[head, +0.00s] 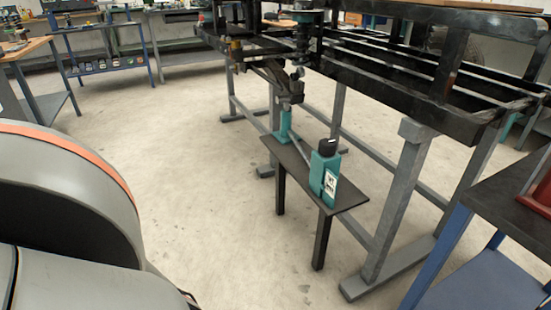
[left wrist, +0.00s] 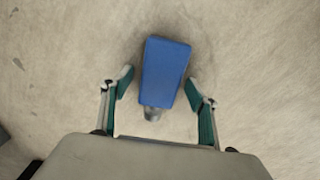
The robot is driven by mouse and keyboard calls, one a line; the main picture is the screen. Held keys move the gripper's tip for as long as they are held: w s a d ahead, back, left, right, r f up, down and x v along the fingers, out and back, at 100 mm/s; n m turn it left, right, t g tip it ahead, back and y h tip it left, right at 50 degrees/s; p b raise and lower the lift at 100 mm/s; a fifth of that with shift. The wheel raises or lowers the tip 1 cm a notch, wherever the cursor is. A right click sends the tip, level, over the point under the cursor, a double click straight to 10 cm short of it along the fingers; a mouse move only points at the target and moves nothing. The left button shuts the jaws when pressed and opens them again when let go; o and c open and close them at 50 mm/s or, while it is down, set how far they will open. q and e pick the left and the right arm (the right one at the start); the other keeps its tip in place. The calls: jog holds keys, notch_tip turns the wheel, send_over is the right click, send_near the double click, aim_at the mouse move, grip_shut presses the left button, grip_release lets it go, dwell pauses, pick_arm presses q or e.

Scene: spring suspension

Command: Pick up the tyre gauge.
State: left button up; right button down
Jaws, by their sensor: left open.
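In the left wrist view, a blue block-shaped thing (left wrist: 167,62) with a short grey stub at its near end appears between my left gripper's fingers. It may be the tyre gauge; its shape alone does not settle this. My left gripper (left wrist: 159,82) is open, with one green-backed finger on each side of the blue thing. Gaps show at both sides, so the fingers look apart from it. Pale concrete floor shows around it; I cannot tell its height above the floor. I make out no tyre gauge in the head view. My right gripper is in neither view.
A teal bottle (head: 325,175) with a black cap stands on a low dark bench (head: 345,195). A black frame (head: 440,95) on grey legs rises behind. A blue-legged table (head: 510,200) is at the right. Open floor (head: 200,170) lies in the middle left.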

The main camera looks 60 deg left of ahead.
pick_arm(q)
jog(key=shift+f, duration=0.25)
dwell(0.3)
jog(key=c, duration=1.3)
jog(key=shift+o, duration=0.2)
